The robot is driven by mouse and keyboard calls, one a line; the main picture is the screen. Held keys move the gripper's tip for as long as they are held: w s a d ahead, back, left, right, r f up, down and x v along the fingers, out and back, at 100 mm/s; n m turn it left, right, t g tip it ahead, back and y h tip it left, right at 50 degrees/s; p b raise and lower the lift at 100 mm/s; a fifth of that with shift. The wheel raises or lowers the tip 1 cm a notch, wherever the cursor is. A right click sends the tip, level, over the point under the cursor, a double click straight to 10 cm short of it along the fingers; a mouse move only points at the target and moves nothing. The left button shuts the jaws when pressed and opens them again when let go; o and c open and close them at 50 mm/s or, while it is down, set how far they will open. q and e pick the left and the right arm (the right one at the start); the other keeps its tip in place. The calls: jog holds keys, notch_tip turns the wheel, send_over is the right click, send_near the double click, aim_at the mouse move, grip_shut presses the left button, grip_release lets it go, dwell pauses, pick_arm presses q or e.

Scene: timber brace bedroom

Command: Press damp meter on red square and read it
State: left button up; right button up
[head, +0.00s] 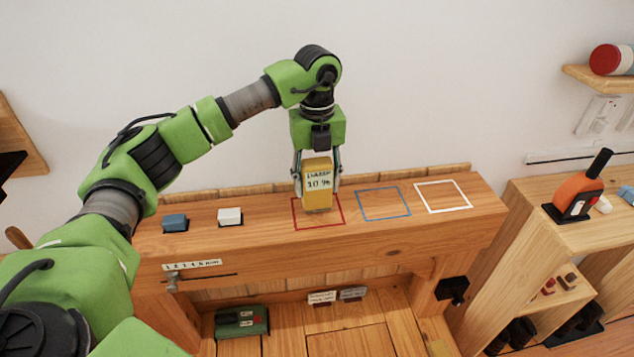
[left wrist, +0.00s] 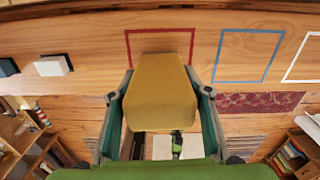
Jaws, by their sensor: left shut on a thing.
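The yellow damp meter (head: 317,197) stands upright at the red square (head: 294,214) on the timber beam. Its white face carries dark writing that seems to read 10 %; the line above is too small to read surely. My left gripper (head: 318,187) points down and is shut on the meter's sides. In the left wrist view the meter (left wrist: 160,92) sits between the fingers (left wrist: 160,98), and the red outline (left wrist: 160,31) shows behind it. The meter's lower end appears at the beam, but its contact is not clearly visible. My right gripper is not in view.
A blue square (head: 384,218) and a white square (head: 443,211) lie to the right on the beam (head: 400,237). A blue block (head: 175,222) and a white block (head: 230,216) are to the left. An orange tool (head: 577,193) stands on the right-hand bench.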

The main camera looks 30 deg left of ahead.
aim_at(317, 161)
pick_arm(q)
jog(key=shift+r+p, duration=1.7)
jog(key=shift+r, duration=1.2)
